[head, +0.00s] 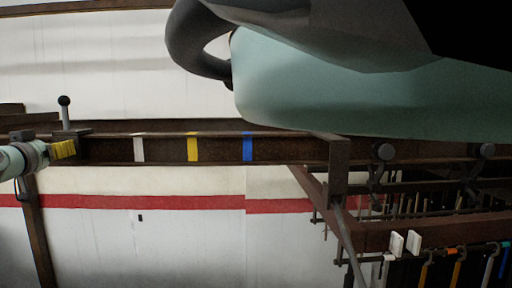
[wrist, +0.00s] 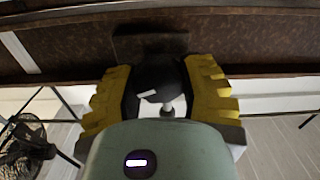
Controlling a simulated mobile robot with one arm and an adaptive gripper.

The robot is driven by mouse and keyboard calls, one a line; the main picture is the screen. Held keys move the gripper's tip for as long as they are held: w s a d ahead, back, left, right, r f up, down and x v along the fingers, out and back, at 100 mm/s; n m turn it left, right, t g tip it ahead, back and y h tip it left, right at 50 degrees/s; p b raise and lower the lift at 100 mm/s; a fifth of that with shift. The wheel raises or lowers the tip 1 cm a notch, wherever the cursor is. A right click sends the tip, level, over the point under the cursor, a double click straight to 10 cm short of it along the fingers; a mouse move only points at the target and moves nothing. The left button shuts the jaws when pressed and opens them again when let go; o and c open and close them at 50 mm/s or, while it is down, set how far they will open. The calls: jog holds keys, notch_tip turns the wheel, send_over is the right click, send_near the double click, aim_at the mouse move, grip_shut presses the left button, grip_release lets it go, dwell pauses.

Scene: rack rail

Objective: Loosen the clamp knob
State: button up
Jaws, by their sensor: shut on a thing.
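The rusty brown rail (head: 290,149) runs across the head view with white, yellow and blue bands. The clamp (head: 78,132) sits at its left end, with an upright lever and dark ball (head: 64,101) above. My gripper (head: 63,149) reaches in from the left, its yellow fingers at the clamp's front. In the wrist view my gripper (wrist: 162,76) is shut on the dark round clamp knob (wrist: 155,70), one yellow finger on either side. A short white mark on the knob slants slightly up to the right. The knob is hidden in the head view.
A rack (head: 440,232) with several hanging hand clamps stands at the lower right. A diagonal bar (head: 350,240) reaches down near it. The white wall with a red stripe is behind. A dark fan (wrist: 24,150) shows at lower left in the wrist view.

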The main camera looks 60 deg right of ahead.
jog(key=n+b, duration=0.3)
jog(key=shift+w+f+n, duration=0.1)
jog(key=shift+f+n, duration=0.2)
jog(key=n+b, duration=0.2)
jog(key=shift+r+n, duration=0.1)
jog(key=shift+n, duration=0.3)
jog(key=n+b, duration=0.1)
jog(key=n, duration=0.2)
jog(key=shift+n, duration=0.3)
jog(key=n+b, duration=0.1)
jog(key=n, duration=0.2)
jog(key=shift+n, duration=0.4)
jog(key=n, duration=0.3)
jog(key=shift+n, duration=0.3)
jog(key=n, duration=0.3)
jog(key=shift+w+n, duration=0.1)
jog(key=shift+n, duration=0.2)
jog(key=n+p, duration=0.3)
jog(key=n, duration=0.1)
jog(key=shift+n+p, duration=0.9)
jog(key=shift+p, duration=0.1)
jog(key=shift+f, duration=0.2)
